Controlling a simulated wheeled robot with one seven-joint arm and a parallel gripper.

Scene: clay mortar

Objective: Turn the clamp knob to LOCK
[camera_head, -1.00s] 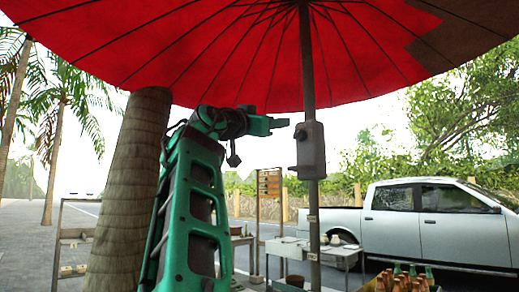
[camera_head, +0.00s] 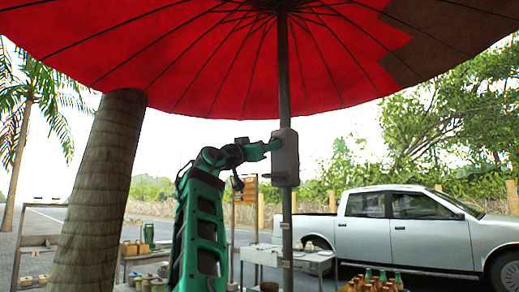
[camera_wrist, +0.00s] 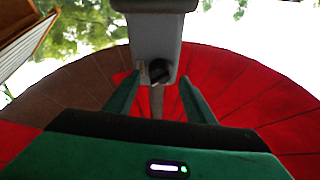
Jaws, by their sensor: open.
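The clamp (camera_head: 285,157) is a grey box on the pole of a red umbrella. Its dark round knob (camera_wrist: 160,71) shows in the wrist view on the face toward my gripper, with a small pale label (camera_wrist: 143,74) to its left. My gripper (camera_head: 270,147) is at the left side of the clamp in the head view. In the wrist view my gripper (camera_wrist: 157,80) is open, its two green fingers on either side of the knob. I cannot tell whether they touch it. The knob's setting and the label's wording are too small to read.
The umbrella pole (camera_head: 286,225) runs down below the clamp. A palm trunk (camera_head: 100,190) stands left of my arm. A white table (camera_head: 310,255), a crate of bottles (camera_head: 375,281) and a silver pickup (camera_head: 405,232) are behind and to the right.

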